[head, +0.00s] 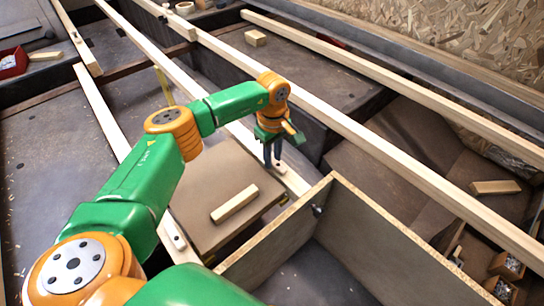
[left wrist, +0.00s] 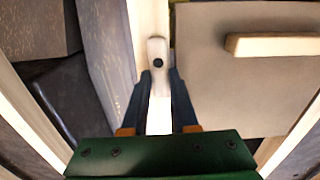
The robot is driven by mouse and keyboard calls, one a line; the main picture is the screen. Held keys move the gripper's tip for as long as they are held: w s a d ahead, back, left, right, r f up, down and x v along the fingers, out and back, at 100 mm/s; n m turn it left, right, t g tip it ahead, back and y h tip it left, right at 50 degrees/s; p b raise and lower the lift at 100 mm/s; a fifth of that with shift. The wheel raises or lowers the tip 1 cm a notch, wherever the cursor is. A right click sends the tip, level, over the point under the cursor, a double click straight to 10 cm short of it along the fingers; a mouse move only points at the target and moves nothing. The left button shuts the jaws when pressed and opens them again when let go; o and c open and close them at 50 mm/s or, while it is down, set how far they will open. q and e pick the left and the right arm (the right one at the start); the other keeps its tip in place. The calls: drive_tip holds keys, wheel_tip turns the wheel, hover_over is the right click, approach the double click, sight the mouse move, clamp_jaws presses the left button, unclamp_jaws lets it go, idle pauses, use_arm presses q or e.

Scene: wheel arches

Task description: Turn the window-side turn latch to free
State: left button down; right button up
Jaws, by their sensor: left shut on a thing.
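A pale turn latch (left wrist: 157,52) with a dark pivot screw sits on a light wooden strip beside the brown panel (left wrist: 205,100). It lies lengthwise along the strip in the left wrist view, apart from the panel's edge. My left gripper (head: 273,163) points down at this latch, its dark fingers (left wrist: 160,88) shut on the latch's near end. In the head view the fingers hide part of the latch (head: 281,168). A second turn latch (head: 174,235) is on the strip at the panel's left side. The panel carries a wooden bar handle (head: 235,203). My right gripper is not in view.
An upright board divider (head: 370,235) stands right of the panel, close to the gripper. Long wooden rails (head: 350,135) run across the frame. Loose wood blocks (head: 255,38) and a red tray (head: 13,62) lie farther off.

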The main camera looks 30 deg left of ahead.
sight(273, 160)
use_arm(q)
drive_tip(key=shift+m, duration=0.3)
drive_tip(key=c, duration=0.7)
unclamp_jaws()
drive_tip(key=shift+r, duration=0.15)
wheel_tip(273, 160, up, 6)
drive_tip(key=shift+r+p, duration=0.25)
drive_tip(key=shift+p, duration=0.95)
drive_tip(key=shift+r, duration=0.15)
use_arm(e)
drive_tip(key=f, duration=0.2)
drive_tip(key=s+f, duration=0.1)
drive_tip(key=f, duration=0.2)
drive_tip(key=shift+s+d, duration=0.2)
